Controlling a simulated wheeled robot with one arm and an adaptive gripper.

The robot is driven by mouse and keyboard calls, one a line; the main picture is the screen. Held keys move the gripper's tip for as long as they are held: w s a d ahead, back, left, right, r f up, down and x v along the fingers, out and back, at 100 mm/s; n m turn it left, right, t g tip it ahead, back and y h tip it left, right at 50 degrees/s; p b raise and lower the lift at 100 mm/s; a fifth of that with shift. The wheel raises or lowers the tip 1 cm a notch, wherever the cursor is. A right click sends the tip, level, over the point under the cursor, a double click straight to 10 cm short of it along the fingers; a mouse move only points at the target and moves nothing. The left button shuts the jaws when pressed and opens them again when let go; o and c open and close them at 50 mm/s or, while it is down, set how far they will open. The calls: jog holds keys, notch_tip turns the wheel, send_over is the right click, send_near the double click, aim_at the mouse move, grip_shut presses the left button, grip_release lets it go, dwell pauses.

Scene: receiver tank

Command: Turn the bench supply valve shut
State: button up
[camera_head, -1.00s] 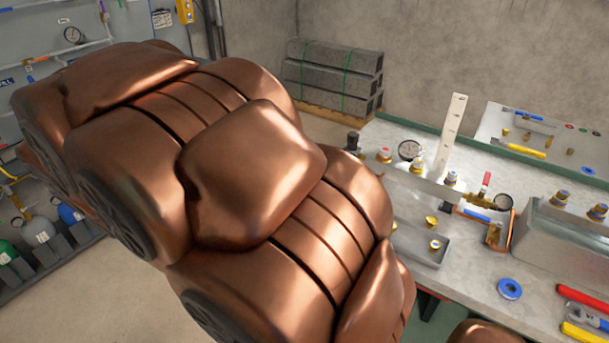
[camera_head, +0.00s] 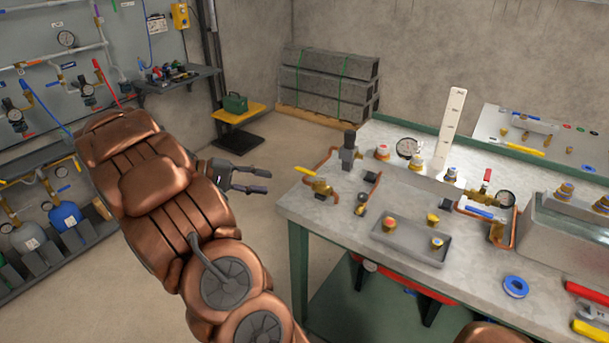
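A brass valve with a yellow lever (camera_head: 307,178) stands at the left end of the grey workbench (camera_head: 345,215), joined to copper pipe. Its lever slants across the top of the brass body. No label on it is readable, so I cannot confirm that it is the bench supply valve. My gripper (camera_head: 267,181) is off the bench's left end, to the left of this valve and clearly apart from it. Its two dark fingers are spread and point right towards the valve, with nothing between them.
The bench holds a grey tray (camera_head: 410,240) with brass fittings, a gauge (camera_head: 407,148), a red-handled valve (camera_head: 487,177) and a blue tape roll (camera_head: 515,286). A yellow stand with a green box (camera_head: 235,103) stands behind my gripper. Floor left of the bench is clear.

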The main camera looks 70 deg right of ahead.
aim_at(300, 171)
jog(key=d+f+m+g, duration=0.1)
jog(key=d+f, duration=0.1)
jog(key=d, duration=0.2)
jog(key=d+f+g+h+b, duration=0.1)
jog(key=d+f, duration=0.1)
jog(key=d, duration=0.2)
jog(key=d+f+m+g, duration=0.1)
jog(key=d+f, duration=0.1)
jog(key=d, duration=0.2)
jog(key=shift+d+m+h+b, duration=0.3)
jog(key=shift+h, duration=0.1)
jog(key=p+x, duration=0.1)
jog(key=x, duration=0.5)
jog(key=shift+s+d, duration=0.15)
jog(key=shift+s, duration=0.1)
jog(key=shift+c, duration=0.4)
grip_shut()
